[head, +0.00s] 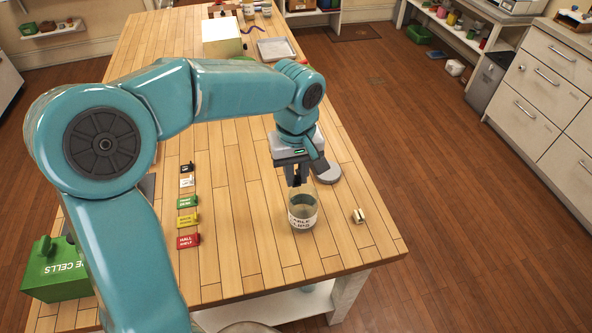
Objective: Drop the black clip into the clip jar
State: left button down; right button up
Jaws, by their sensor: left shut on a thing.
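The clip jar (303,222) is a clear glass jar with a white label, standing upright on the wooden table near its right edge. My left gripper (297,181) points down right at the jar's mouth. It is shut on a small dark thing, which looks like the black clip (297,180). The fingers hide most of the clip, and I cannot tell how far it reaches inside the rim. My right gripper is not in view.
A small brass-coloured block (359,216) lies right of the jar. A grey round object (327,172) sits behind it. Several coloured labelled clips stand in a column to the left, including a red one (188,241). A green box (55,272) is at the left.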

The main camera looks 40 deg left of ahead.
aim_at(295, 183)
pick_arm(q)
jog(key=c, duration=1)
grip_release()
jog(key=shift+d, duration=0.1)
jog(key=shift+c, duration=0.2)
jog(key=shift+o, duration=0.4)
jog(key=shift+s+r, duration=0.1)
jog(key=shift+s, duration=0.1)
jog(key=shift+w, duration=0.15)
jog(key=shift+w+r, duration=0.1)
jog(key=shift+r, duration=0.3)
notch_tip(295, 183, up, 16)
jog(key=shift+s+f+p, duration=0.2)
jog(key=shift+f+p, duration=0.05)
jog(key=shift+p, duration=0.05)
